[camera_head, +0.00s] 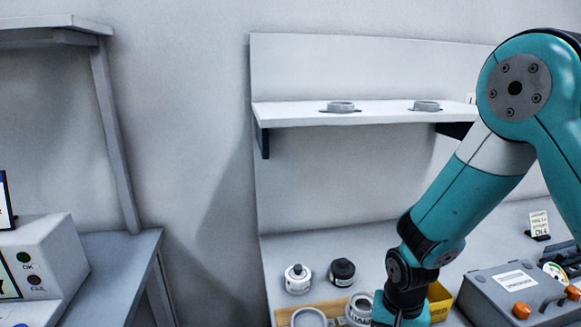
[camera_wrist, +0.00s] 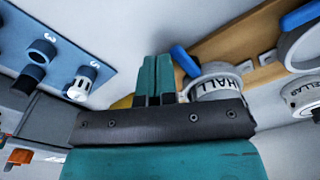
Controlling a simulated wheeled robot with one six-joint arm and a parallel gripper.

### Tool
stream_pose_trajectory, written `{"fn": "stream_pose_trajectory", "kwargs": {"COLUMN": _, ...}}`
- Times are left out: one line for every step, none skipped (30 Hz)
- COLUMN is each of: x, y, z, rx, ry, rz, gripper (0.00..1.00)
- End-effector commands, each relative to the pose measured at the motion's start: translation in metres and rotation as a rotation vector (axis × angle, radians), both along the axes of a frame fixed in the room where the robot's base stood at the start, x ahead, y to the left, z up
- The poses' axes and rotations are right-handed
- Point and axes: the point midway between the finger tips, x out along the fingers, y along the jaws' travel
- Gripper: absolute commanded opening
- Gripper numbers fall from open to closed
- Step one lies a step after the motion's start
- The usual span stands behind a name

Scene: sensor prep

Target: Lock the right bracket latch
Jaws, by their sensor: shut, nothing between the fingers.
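The right bracket appears to be the one around the white cylinder marked HALL (camera_wrist: 214,82) on the wooden board (camera_wrist: 232,42). It also shows in the head view as a ring at the bottom (camera_head: 360,309). Its blue latch lever (camera_wrist: 185,61) sticks out at a slant beside the ring; I cannot tell whether it is locked. A second bracket with a blue lever (camera_wrist: 302,15) shows at the right of the wrist view. My gripper (camera_wrist: 154,62) has its teal fingers together and empty, left of the lever in the picture; contact is unclear. In the head view my gripper is cut off at the bottom.
A white jar (camera_head: 298,279) and a black jar (camera_head: 342,271) stand behind the board. A wall shelf (camera_head: 380,112) holds two rings. A yellow bin (camera_head: 439,300) lies partly behind my arm.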

Motion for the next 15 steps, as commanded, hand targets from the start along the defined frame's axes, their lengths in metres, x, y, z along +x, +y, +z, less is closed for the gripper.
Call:
{"fn": "stream_pose_trajectory", "kwargs": {"x": 0.000, "y": 0.000, "z": 0.003, "rx": 0.000, "ry": 0.000, "rz": 0.000, "gripper": 0.00}}
{"fn": "stream_pose_trajectory", "kwargs": {"x": 0.000, "y": 0.000, "z": 0.005, "rx": 0.000, "ry": 0.000, "rz": 0.000, "gripper": 0.00}}
{"fn": "stream_pose_trajectory", "kwargs": {"x": 0.000, "y": 0.000, "z": 0.007, "rx": 0.000, "ry": 0.000, "rz": 0.000, "gripper": 0.00}}
{"fn": "stream_pose_trajectory", "kwargs": {"x": 0.000, "y": -0.001, "z": 0.009, "rx": 0.000, "ry": 0.000, "rz": 0.000, "gripper": 0.00}}
{"fn": "stream_pose_trajectory", "kwargs": {"x": 0.000, "y": -0.001, "z": 0.011, "rx": 0.000, "ry": -0.001, "rz": 0.000, "gripper": 0.00}}
{"fn": "stream_pose_trajectory", "kwargs": {"x": 0.000, "y": -0.001, "z": 0.014, "rx": 0.000, "ry": -0.001, "rz": 0.000, "gripper": 0.00}}
{"fn": "stream_pose_trajectory", "kwargs": {"x": 0.000, "y": -0.001, "z": 0.016, "rx": 0.000, "ry": -0.001, "rz": 0.000, "gripper": 0.00}}
{"fn": "stream_pose_trajectory", "kwargs": {"x": 0.000, "y": -0.001, "z": 0.018, "rx": 0.000, "ry": 0.000, "rz": 0.000, "gripper": 0.00}}
{"fn": "stream_pose_trajectory", "kwargs": {"x": 0.001, "y": -0.002, "z": 0.021, "rx": 0.000, "ry": 0.000, "rz": 0.001, "gripper": 0.00}}
{"fn": "stream_pose_trajectory", "kwargs": {"x": 0.001, "y": -0.002, "z": 0.023, "rx": 0.000, "ry": 0.000, "rz": 0.001, "gripper": 0.00}}
{"fn": "stream_pose_trajectory", "kwargs": {"x": 0.001, "y": -0.002, "z": 0.024, "rx": 0.000, "ry": 0.000, "rz": 0.001, "gripper": 0.00}}
{"fn": "stream_pose_trajectory", "kwargs": {"x": 0.001, "y": -0.002, "z": 0.027, "rx": 0.000, "ry": 0.000, "rz": 0.001, "gripper": 0.00}}
{"fn": "stream_pose_trajectory", "kwargs": {"x": 0.001, "y": -0.002, "z": 0.029, "rx": 0.000, "ry": 0.000, "rz": 0.001, "gripper": 0.00}}
{"fn": "stream_pose_trajectory", "kwargs": {"x": 0.001, "y": -0.003, "z": 0.031, "rx": 0.000, "ry": 0.000, "rz": 0.001, "gripper": 0.00}}
{"fn": "stream_pose_trajectory", "kwargs": {"x": 0.001, "y": -0.003, "z": 0.033, "rx": 0.000, "ry": 0.000, "rz": 0.001, "gripper": 0.00}}
